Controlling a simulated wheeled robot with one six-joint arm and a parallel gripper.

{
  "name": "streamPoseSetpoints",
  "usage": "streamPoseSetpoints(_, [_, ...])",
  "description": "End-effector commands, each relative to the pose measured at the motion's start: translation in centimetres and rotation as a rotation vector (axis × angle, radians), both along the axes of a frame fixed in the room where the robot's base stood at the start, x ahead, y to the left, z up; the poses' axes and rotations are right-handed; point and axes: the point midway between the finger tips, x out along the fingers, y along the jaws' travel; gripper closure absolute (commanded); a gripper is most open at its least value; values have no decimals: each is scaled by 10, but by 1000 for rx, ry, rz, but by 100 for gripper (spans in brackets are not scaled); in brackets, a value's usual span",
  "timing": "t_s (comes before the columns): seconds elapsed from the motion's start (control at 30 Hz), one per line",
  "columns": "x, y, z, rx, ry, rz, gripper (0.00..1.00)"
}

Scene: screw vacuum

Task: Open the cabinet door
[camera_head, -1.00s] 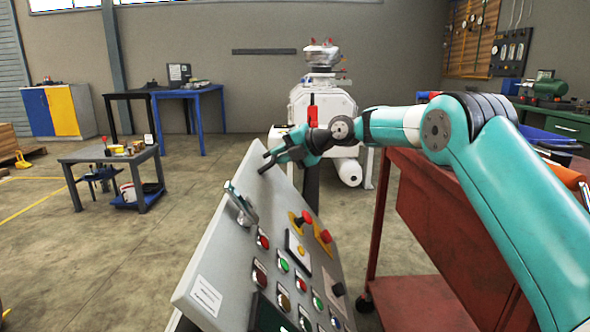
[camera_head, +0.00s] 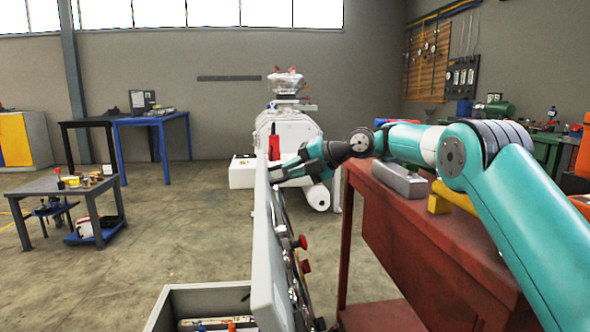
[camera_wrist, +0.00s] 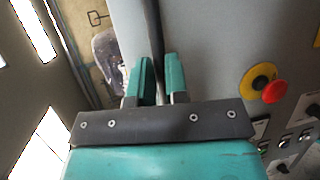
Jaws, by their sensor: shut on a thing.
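The cabinet door (camera_head: 263,245) is a grey panel with buttons and red knobs on its right-hand face. It stands close to upright and shows almost edge-on in the head view. The open cabinet body (camera_head: 168,313) is below it on the left, with wiring and parts inside. My gripper (camera_head: 272,178) is at the door's upper far edge. In the wrist view my gripper (camera_wrist: 160,72) has one finger on each side of the door's edge and is shut on it. The door's button face (camera_wrist: 215,45) is on the right there.
A red workbench (camera_head: 400,235) stands close on the right, under my arm, with a grey block (camera_head: 400,180) on it. A white machine (camera_head: 287,145) is behind the door. A small grey table (camera_head: 65,188) stands at the left. The floor between is clear.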

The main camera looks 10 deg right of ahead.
Motion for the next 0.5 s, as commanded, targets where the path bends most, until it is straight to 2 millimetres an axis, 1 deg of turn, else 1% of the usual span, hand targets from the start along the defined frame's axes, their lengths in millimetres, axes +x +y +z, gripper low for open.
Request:
streamPoseSetpoints(0.03, [-1, -3, -16, -12, 30, 0, 100])
streamPoseSetpoints(0.23, [-1, -3, -16, -13, 29, 1, 100])
streamPoseSetpoints(0.27, [-1, -3, -16, -13, 29, 1, 81])
streamPoseSetpoints(0.3, [-1, -3, -16, -13, 29, 1, 72])
streamPoseSetpoints(0.33, [-1, -3, -16, -13, 29, 1, 65])
streamPoseSetpoints(0.37, [-1, -3, -15, -12, 29, 2, 60])
streamPoseSetpoints(0.5, [-1, -1, -13, -11, 26, 3, 60])
